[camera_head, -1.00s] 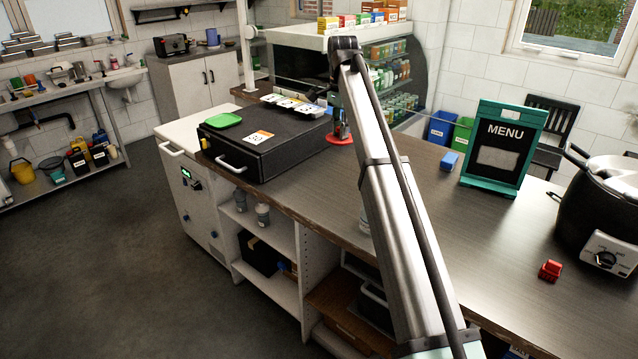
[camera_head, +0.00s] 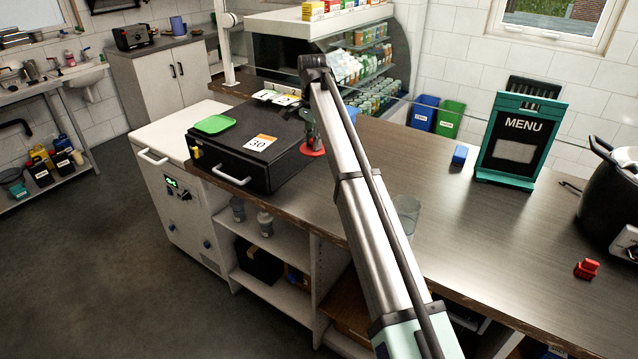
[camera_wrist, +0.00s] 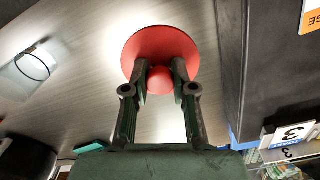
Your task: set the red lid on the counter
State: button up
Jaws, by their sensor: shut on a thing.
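The red lid (camera_wrist: 160,42) is a round disc with a red knob, seen in the wrist view. My gripper (camera_wrist: 160,76) is shut on the knob, one finger on each side. In the head view the lid (camera_head: 313,151) shows low over the wooden counter (camera_head: 470,235), just right of the black case. My gripper (camera_head: 308,134) is above it, partly hidden by my arm. I cannot tell whether the lid touches the counter.
The black case (camera_head: 230,165), with a green lid (camera_head: 215,124) on top, stands close beside my gripper. A clear glass (camera_head: 405,212) stands right of my arm. A blue block (camera_head: 460,155), menu board (camera_head: 520,138), red object (camera_head: 587,268) and black pot (camera_head: 612,205) are farther right.

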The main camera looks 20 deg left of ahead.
notch_tip(320, 180, down, 16)
jog(key=p, duration=0.3)
jog(key=shift+r+p, duration=0.1)
jog(key=shift+p, duration=0.3)
jog(key=o, duration=0.9)
jog(key=shift+o, duration=0.2)
notch_tip(320, 180, up, 12)
jog(key=b, duration=0.3)
